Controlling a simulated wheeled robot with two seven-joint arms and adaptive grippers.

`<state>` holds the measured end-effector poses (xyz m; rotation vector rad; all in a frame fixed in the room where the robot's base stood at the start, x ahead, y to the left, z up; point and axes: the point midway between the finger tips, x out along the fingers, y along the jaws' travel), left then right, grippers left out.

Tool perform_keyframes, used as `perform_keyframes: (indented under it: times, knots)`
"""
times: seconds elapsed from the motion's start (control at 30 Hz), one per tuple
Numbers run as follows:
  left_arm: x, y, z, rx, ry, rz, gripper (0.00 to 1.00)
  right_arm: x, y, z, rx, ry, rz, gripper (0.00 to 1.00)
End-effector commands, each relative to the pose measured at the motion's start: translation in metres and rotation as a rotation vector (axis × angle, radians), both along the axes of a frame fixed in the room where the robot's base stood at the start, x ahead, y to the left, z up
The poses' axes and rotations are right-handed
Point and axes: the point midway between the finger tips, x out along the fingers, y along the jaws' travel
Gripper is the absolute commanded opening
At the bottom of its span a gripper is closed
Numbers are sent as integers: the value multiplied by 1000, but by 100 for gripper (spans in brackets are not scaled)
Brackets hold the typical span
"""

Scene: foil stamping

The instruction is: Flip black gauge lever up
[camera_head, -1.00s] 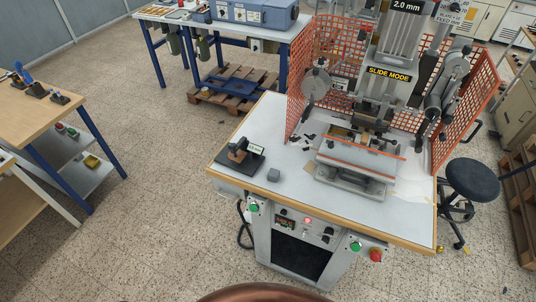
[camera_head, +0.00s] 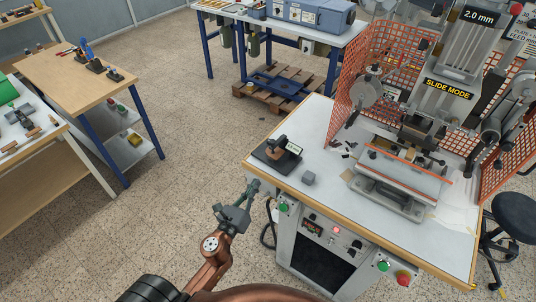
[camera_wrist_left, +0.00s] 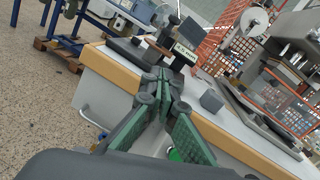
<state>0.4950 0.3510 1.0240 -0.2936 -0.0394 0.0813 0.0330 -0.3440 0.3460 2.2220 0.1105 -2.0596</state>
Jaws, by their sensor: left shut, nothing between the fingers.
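The gauge (camera_head: 277,150) is a small dark device on a black base plate at the left corner of the white machine table, with a white label reading a mm value. It also shows in the left wrist view (camera_wrist_left: 170,33), just beyond my fingers. Its black lever (camera_head: 281,139) is small, and its exact position is hard to tell. My left gripper (camera_head: 253,187) is shut and empty, just outside the table's left front edge, apart from the gauge. In the left wrist view its green-padded fingers (camera_wrist_left: 167,82) meet at the tips. My right gripper is not in view.
A small grey block (camera_head: 308,178) lies right of the gauge. The stamping machine (camera_head: 400,165) with an orange mesh guard stands farther right. The table's wooden edge (camera_head: 300,205) lies close to my left gripper. Green and red buttons (camera_head: 403,278) are on the front.

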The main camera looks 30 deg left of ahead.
Motion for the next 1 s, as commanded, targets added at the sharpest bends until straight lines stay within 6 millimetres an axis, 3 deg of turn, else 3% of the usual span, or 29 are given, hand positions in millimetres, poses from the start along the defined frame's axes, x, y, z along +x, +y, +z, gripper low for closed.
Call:
perform_keyframes:
  times: [0.1, 0.27, 0.67, 0.8, 1.0]
  knots:
    - [1, -3, 19, 57, -27, -4, 0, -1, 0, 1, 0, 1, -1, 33]
    - [20, -2, 23, 63, -31, -3, 0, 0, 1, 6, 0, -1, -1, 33]
    - [101, 4, 26, 59, -29, -3, 0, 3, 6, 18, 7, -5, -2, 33]
    - [113, 10, 45, 59, -28, -4, 0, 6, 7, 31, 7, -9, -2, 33]
    - [122, 13, 52, 57, -26, -3, 0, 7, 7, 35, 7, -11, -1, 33]
